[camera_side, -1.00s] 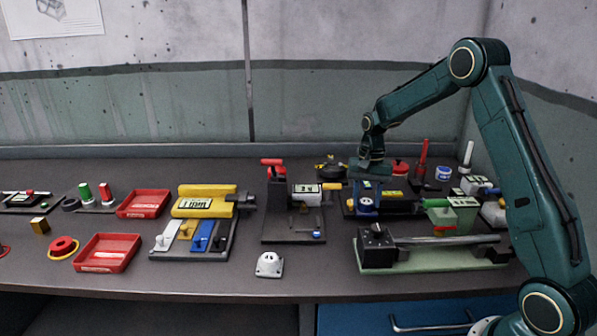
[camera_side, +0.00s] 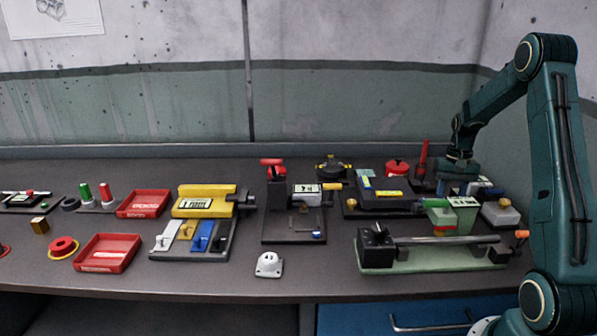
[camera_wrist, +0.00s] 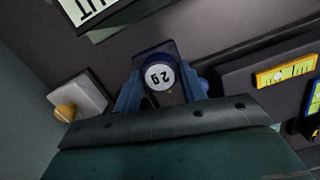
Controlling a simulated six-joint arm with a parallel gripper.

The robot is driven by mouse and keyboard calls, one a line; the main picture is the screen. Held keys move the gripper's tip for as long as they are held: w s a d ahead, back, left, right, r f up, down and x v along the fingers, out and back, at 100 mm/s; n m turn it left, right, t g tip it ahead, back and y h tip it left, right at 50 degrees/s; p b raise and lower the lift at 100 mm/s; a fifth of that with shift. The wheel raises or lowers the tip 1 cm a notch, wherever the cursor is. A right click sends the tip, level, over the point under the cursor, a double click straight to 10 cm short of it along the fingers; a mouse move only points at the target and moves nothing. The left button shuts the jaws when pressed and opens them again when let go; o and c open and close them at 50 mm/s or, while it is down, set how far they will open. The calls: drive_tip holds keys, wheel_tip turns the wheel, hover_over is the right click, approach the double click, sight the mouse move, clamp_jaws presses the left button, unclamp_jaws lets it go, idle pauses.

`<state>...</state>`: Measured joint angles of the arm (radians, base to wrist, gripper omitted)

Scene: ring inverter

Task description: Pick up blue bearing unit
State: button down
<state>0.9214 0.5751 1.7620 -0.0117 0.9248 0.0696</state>
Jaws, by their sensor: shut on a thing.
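My gripper (camera_wrist: 160,95) is shut on a round blue part, the blue bearing unit, in the wrist view. Its round white face (camera_wrist: 159,75) carries dark digits and sits between my two blue fingers. A dark rectangular plate shows directly behind it; I cannot tell whether they touch. In the side view my gripper (camera_side: 457,180) is low at the back right of the bench, and the held part is hidden there among the fingers and the clutter.
A dark fixture with a yellow label (camera_side: 388,193) stands left of my gripper. A green box (camera_side: 462,212) and grey box (camera_side: 500,215) stand in front. A red post (camera_side: 422,158) is close behind on the left. A long green-based fixture (camera_side: 430,265) lies at the front.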

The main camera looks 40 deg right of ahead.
drive_tip(key=shift+s+d, duration=1.65)
